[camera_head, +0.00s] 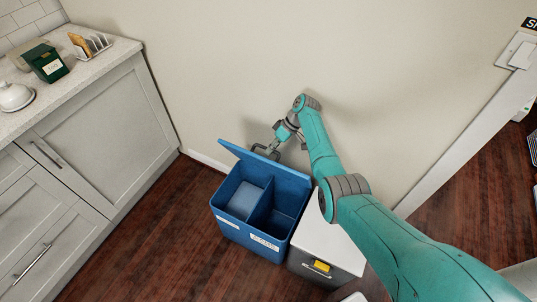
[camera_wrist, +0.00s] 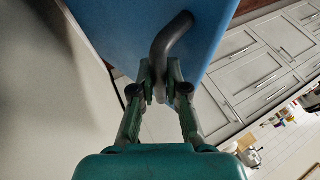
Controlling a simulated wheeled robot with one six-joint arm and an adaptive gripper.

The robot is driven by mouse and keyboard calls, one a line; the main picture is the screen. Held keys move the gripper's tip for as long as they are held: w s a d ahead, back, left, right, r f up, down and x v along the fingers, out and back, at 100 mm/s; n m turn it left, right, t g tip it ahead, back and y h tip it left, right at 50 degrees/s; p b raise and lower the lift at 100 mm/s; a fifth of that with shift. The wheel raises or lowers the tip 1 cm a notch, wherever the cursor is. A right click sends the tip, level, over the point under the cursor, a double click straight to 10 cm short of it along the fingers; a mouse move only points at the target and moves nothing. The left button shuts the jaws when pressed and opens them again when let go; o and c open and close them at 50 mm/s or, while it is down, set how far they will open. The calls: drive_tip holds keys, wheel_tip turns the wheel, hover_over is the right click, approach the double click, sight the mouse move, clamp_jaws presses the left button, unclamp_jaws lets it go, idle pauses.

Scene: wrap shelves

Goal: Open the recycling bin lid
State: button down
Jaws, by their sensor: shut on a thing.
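The blue recycling bin (camera_head: 233,228) stands on the floor against the wall, with two compartments and white labels on its front. Its lid (camera_head: 265,166) is raised and tilted back towards the wall, so the compartments show. In the wrist view the lid (camera_wrist: 120,30) fills the upper middle, with a dark curved handle (camera_wrist: 172,38) on it. My gripper (camera_head: 268,150) is behind the lid's upper edge in the head view. In the wrist view my gripper (camera_wrist: 160,85) has its fingers closed around the lower end of the handle.
A grey bin with a white top (camera_head: 325,240) and yellow tag stands right beside the blue bin. A grey cabinet (camera_head: 95,130) with a counter is at the left. Wooden floor (camera_head: 160,230) lies clear between cabinet and bin. The wall is close behind.

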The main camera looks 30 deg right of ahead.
drive_tip(key=shift+s+d+f, duration=0.15)
drive_tip(key=shift+d+f, duration=0.2)
drive_tip(key=shift+f, duration=0.1)
drive_tip(key=c, duration=1.2)
unclamp_jaws()
drive_tip(key=shift+r, duration=0.1)
drive_tip(key=shift+w+r, duration=0.15)
drive_tip(key=shift+w, duration=0.05)
wheel_tip(320, 180, up, 10)
drive_tip(key=shift+f, duration=0.1)
